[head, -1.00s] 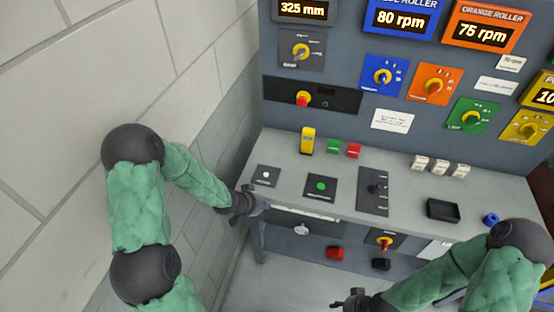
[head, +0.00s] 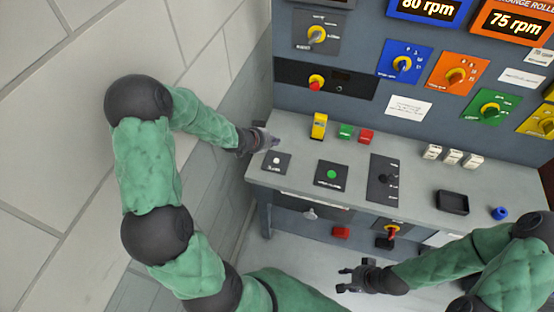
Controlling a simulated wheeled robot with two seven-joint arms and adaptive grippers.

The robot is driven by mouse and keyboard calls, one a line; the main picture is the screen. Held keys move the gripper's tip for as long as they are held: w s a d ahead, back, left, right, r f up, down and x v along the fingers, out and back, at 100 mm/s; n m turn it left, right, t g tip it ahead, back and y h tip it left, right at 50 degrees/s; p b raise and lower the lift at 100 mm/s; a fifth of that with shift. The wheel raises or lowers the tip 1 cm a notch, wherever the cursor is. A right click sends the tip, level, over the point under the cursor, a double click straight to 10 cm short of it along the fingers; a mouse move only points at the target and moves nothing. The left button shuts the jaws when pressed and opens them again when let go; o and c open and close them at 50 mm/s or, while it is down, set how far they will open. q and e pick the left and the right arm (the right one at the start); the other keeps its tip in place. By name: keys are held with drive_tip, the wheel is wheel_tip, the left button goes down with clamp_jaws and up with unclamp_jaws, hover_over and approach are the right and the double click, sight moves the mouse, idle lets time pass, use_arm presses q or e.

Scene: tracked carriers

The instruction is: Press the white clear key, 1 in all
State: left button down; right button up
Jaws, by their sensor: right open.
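The white clear key (head: 277,160) is a small round white button on a dark square plate at the left end of the grey console top. My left gripper (head: 268,140) is just behind and slightly left of that plate, close to the key in the picture. I cannot tell its height above the console or whether its fingers are open. My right gripper (head: 347,279) is open and empty, in front of the console and away from the key.
A green button (head: 331,174) on its own plate and a black lever (head: 386,179) stand right of the key. A black tray (head: 452,202) is further right. A wall lies at left.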

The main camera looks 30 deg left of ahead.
sight(274, 161)
use_arm(q)
drive_tip(key=shift+f, duration=0.1)
wheel_tip(274, 161, down, 8)
drive_tip(key=b, duration=0.8)
drive_tip(key=shift+f+b, duration=0.35)
drive_tip(key=shift+b, duration=0.1)
drive_tip(key=shift+f, duration=0.15)
idle(0.8)
drive_tip(key=shift+f, duration=0.25)
drive_tip(key=shift+f+b, duration=0.4)
idle(0.8)
drive_tip(key=shift+r, duration=0.1)
drive_tip(key=shift+r+p, duration=0.75)
drive_tip(key=shift+p, duration=0.2)
